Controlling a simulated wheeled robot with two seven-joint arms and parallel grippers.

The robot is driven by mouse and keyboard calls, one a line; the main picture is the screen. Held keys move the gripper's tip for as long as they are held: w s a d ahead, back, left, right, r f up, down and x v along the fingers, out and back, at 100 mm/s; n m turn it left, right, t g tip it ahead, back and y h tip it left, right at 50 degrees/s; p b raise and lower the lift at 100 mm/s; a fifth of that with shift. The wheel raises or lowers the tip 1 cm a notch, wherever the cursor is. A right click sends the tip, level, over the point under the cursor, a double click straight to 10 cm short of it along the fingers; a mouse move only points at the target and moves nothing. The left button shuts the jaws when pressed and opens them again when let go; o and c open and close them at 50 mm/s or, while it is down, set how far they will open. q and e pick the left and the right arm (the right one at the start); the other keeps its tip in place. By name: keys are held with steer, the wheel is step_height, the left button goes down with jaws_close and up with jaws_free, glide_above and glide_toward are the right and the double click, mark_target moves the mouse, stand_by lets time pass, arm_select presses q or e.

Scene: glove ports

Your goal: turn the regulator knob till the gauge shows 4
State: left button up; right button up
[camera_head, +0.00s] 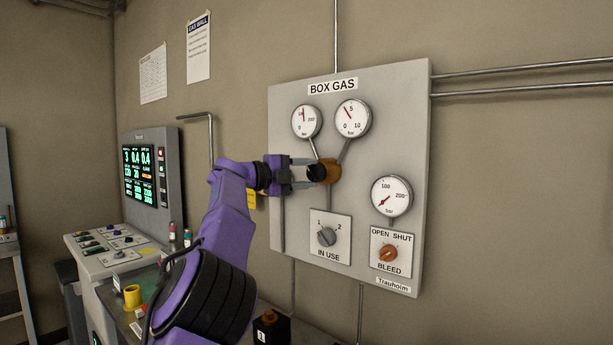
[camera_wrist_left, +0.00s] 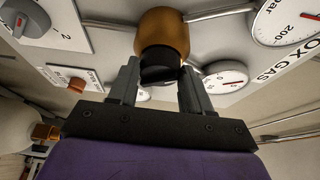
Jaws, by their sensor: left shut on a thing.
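The regulator has a brass body (camera_head: 331,171) and a black knob (camera_head: 316,173) on the Box Gas panel. In the wrist view the black knob (camera_wrist_left: 160,72) sits between my fingers in front of the brass body (camera_wrist_left: 162,32). My left gripper (camera_head: 308,168) is shut on the knob, coming from the left. The 0–10 gauge (camera_head: 353,118) is above the regulator; its red needle points up and left, a little short of the 5 at the top. The exact value is hard to read. My right gripper is not in view.
On the panel (camera_head: 290,225) are a second upper gauge (camera_head: 306,121), a lower-right gauge (camera_head: 391,196), the In Use selector (camera_head: 326,236) and the orange Bleed knob (camera_head: 388,253). A console with a lit screen (camera_head: 140,176) stands at the left.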

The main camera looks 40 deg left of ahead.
arm_select(q)
steer(key=shift+r+m, duration=0.15)
steer(key=shift+m, duration=0.35)
steer(key=o, duration=1.1)
steer(key=shift+c, duration=0.2)
steer(key=shift+w, duration=0.1)
steer(key=shift+s+a, duration=0.2)
steer(key=shift+s, duration=0.05)
steer(key=b+v, duration=0.5)
steer(key=v, duration=0.5)
steer(key=shift+r, duration=0.2)
